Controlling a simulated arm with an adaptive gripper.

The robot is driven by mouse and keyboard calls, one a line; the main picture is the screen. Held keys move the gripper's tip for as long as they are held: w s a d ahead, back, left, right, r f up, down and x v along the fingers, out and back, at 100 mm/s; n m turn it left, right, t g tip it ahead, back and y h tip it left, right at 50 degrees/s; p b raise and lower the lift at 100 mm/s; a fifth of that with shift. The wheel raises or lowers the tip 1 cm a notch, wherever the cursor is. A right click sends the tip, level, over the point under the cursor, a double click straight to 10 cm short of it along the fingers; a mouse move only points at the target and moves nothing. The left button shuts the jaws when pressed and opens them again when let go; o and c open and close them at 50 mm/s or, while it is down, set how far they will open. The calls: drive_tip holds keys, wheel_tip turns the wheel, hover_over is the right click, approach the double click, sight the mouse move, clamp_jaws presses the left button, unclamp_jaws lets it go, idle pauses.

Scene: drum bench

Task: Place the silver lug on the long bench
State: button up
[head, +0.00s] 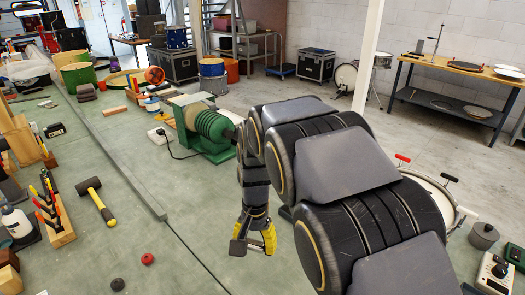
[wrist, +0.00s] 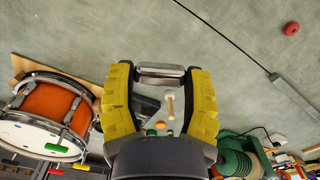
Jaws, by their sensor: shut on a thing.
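My gripper (head: 254,243) hangs above the green bench top in the head view, with its fingers pointing down. In the wrist view my gripper (wrist: 160,78) has its yellow-padded fingers closed on the silver lug (wrist: 160,72), a short shiny bar lying crosswise between the fingertips. In the head view the lug (head: 238,247) shows as a small grey piece at the left of the fingers. The long bench (head: 110,235) is the wide green surface under the gripper. The bench shows bare beneath the lug, and a gap between them is hard to judge.
A red knob (head: 147,258) and a dark knob (head: 118,284) lie near the front. A green machine (head: 208,130) is behind. An orange drum (wrist: 50,105) is beside the gripper. The middle bench top is clear.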

drive_tip(key=w+d+r+n, duration=0.35)
drive_tip(key=d+r, duration=0.25)
drive_tip(key=d, duration=0.6)
drive_tip(key=s+a+f+n, duration=0.2)
drive_tip(key=s+a+f, duration=0.15)
drive_tip(key=a, duration=0.55)
drive_tip(key=s+a+f+n, duration=0.2)
drive_tip(key=a+f, duration=0.2)
drive_tip(key=a, duration=0.5)
drive_tip(key=s+a+f+n, duration=0.1)
drive_tip(key=s+a+f, duration=0.2)
drive_tip(key=a, duration=0.6)
drive_tip(key=s+a+f+n, duration=0.1)
drive_tip(key=s+a+f, duration=0.2)
drive_tip(key=s, duration=0.4)
drive_tip(key=s+a+f+n, duration=0.2)
drive_tip(key=s+a+f, duration=0.1)
drive_tip(key=s, duration=0.4)
drive_tip(key=s+a+f+n, duration=0.1)
drive_tip(key=s+a+f, duration=0.3)
drive_tip(key=s, duration=0.4)
drive_tip(key=shift+a+f+n, duration=0.1)
drive_tip(key=shift+a+n, duration=0.15)
drive_tip(key=shift+a, duration=0.6)
wheel_tip(320, 180, down, 8)
drive_tip(key=shift+a+r, duration=0.1)
drive_tip(key=shift+r, duration=0.15)
drive_tip(key=shift+f, duration=0.1)
